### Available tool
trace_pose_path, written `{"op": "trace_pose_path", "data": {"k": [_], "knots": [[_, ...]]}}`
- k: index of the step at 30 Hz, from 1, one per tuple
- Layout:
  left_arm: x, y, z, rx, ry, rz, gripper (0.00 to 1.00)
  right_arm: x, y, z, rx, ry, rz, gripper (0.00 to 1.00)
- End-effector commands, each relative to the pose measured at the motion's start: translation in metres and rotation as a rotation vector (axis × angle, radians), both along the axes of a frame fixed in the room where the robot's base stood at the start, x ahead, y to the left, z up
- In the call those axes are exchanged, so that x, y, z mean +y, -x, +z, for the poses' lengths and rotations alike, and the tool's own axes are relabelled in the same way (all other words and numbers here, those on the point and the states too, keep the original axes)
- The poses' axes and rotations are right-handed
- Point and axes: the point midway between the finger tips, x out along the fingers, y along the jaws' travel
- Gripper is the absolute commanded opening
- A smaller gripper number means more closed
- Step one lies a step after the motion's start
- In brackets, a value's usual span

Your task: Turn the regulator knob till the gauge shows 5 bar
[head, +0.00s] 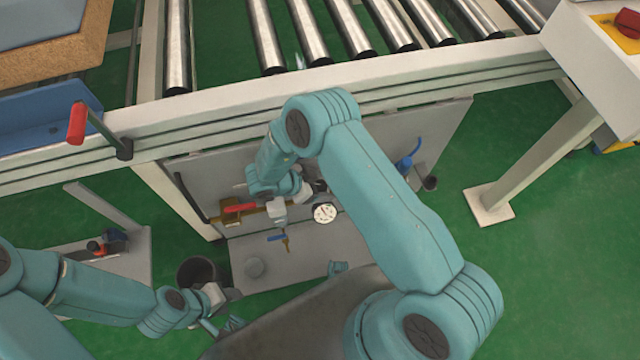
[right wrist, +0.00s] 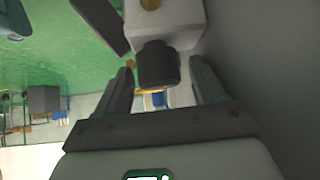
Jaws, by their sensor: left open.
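The gauge (head: 325,212) has a round white dial on the grey panel under the conveyor; its needle is too small to read. The black regulator knob (right wrist: 157,66) sits below a pale block in the right wrist view. My right gripper (right wrist: 160,88) has its fingers on either side of the knob, with a visible gap on each side. In the head view, my right arm partly hides the knob area. My left gripper (head: 221,324) is open and empty, low at the left near a dark bucket.
A red-handled valve (head: 240,208) and a blue-handled valve (head: 277,238) are left of the gauge. The dark bucket (head: 197,271) stands on the green floor. A blue hook-like part (head: 408,160) is at the panel's right. The conveyor frame (head: 430,72) runs above.

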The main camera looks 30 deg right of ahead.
Motion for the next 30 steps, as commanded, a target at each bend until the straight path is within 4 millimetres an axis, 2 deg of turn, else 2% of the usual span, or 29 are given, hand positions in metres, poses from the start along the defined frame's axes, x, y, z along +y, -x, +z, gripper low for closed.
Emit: {"op": "trace_pose_path", "data": {"k": [5,8,21,25,30], "knots": [[0.000,0.000,0.001,0.000,0.000,0.000,0.43,0.002,-0.001,0.002,-0.001,-0.001,0.002,0.69],[0.000,0.000,0.004,0.000,0.000,0.000,0.43,0.011,-0.002,0.012,-0.003,-0.001,0.003,0.69],[0.000,0.000,0.025,0.000,0.000,0.000,0.43,0.088,-0.009,0.090,-0.004,-0.001,0.003,0.69],[0.000,0.000,0.028,0.000,0.000,0.000,0.43,0.104,-0.010,0.105,-0.003,-0.001,0.001,0.69],[0.000,0.000,0.029,0.000,0.000,0.000,0.43,0.114,-0.011,0.114,-0.001,-0.001,0.001,0.69]]}}
